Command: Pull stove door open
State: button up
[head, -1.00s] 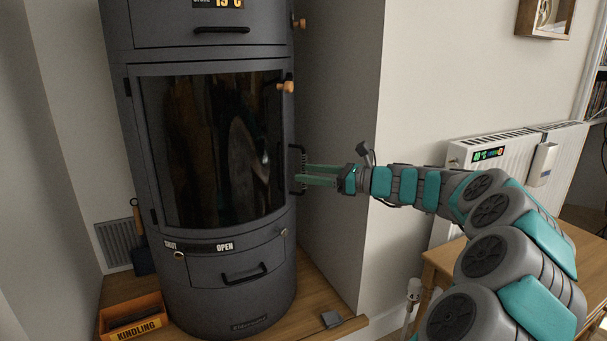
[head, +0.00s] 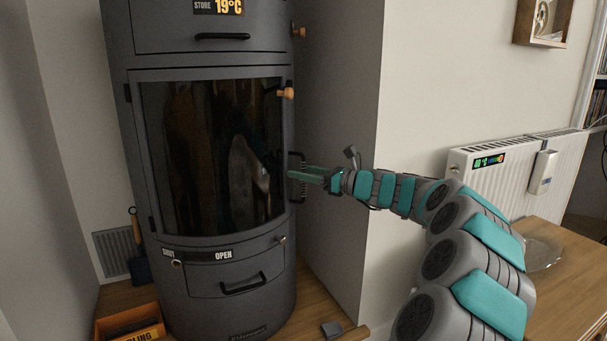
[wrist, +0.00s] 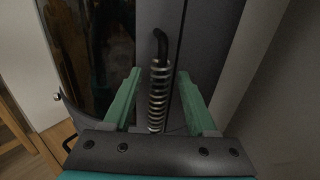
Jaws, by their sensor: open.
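The dark grey cylindrical stove (head: 215,315) stands at left in the head view. Its curved glass door (head: 205,155) is shut. The door handle (head: 301,160), a dark vertical bar with a spring coil, is at the door's right edge; its coil also shows in the wrist view (wrist: 158,95). My gripper (head: 308,175) reaches it from the right. In the wrist view my gripper (wrist: 160,92) is open, with one green finger on each side of the coiled handle and visible gaps between. The handle's lower end is hidden behind the gripper body.
A drawer with a handle (head: 243,285) is below the door. A kindling box (head: 130,325) and small shovel (head: 142,265) stand at lower left. A grey wall (head: 340,150) is close right of the stove. A radiator (head: 500,185) and wooden table (head: 560,290) are farther right.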

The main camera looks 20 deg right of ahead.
jog(key=shift+c, duration=0.2)
grip_shut()
dwell(1.1)
